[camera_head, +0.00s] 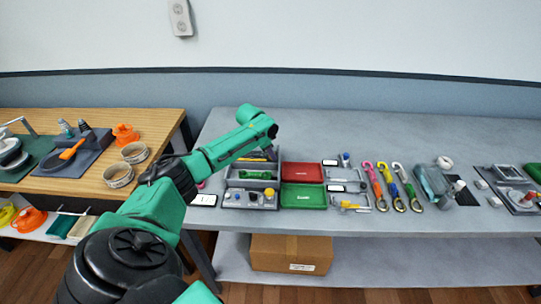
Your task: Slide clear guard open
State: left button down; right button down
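I cannot single out the clear guard for sure. A pale, see-through-looking piece (430,181) lies right of the colored straps on the grey table (350,135). A framed grey device (508,172) stands near the right edge; I cannot tell whether it has a clear cover. My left arm reaches from the bottom left over the grey table. Its gripper end (271,130) is above the back of the grey tool tray, well left of both pieces. Its fingers are too small and hidden to read. My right gripper does not show.
A grey tray with a green level (257,174), a red tray (301,172), a green tray (303,196) and several hooked straps (390,187) crowd the table's front. The table's back strip is clear. A wooden table (95,95) stands left; a cardboard box (291,254) sits below.

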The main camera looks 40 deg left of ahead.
pick_arm(q)
jog(key=shift+w+a+r, duration=0.15)
jog(key=shift+w+a, duration=0.05)
jog(key=shift+a, duration=0.05)
jog(key=shift+r, duration=0.1)
jog(key=shift+d, duration=0.1)
jog(key=c, duration=0.9)
grip_release()
jog(key=shift+c, duration=0.2)
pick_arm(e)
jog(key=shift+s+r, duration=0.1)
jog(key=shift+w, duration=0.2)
pick_arm(q)
jog(key=shift+s, duration=0.1)
